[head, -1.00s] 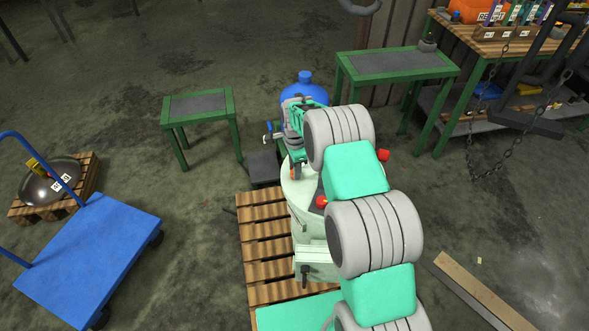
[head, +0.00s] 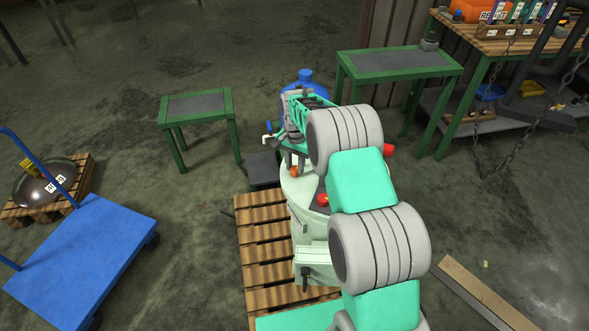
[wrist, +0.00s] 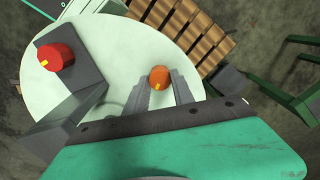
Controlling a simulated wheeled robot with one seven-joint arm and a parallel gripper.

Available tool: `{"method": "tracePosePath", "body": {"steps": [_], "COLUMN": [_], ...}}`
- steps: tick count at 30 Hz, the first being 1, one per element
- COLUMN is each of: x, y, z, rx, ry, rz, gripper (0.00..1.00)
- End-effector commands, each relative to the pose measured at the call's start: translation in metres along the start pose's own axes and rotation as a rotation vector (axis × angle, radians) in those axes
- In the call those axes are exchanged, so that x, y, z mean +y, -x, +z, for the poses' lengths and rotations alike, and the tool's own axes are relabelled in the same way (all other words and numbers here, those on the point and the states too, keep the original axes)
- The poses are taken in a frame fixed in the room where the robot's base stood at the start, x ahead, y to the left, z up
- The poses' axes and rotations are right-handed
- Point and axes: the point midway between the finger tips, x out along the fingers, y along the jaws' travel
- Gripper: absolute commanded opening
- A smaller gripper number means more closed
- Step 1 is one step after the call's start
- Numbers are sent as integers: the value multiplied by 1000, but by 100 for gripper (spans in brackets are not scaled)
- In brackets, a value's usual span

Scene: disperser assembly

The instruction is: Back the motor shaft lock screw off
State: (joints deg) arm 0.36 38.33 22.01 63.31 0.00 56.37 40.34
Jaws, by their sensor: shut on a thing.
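The orange knob with a yellow mark (wrist: 159,78), which I take to be the motor shaft lock screw, stands over the round pale-green top of the machine (wrist: 118,40). In the wrist view my gripper (wrist: 163,84) has its two grey fingers on either side of the knob, shut on it. The knob also shows small in the head view (head: 294,171), below my wrist. A red knob with a yellow mark (wrist: 55,56) sits on a dark grey block on the same top, apart from my gripper. My palm hides part of the top.
A wooden pallet (head: 262,240) lies under and left of the machine. A blue drum (head: 306,78) stands behind it. Green tables stand at the back left (head: 198,105) and back right (head: 395,61).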

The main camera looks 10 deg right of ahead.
Motion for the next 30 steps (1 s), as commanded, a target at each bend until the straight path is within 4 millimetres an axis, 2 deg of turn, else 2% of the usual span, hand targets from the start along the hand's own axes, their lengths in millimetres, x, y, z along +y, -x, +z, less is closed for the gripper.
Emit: {"method": "tracePosePath", "body": {"steps": [30], "x": [-1], "y": [0], "z": [0], "rx": [2], "ry": [937], "rz": [0], "gripper": [0]}}
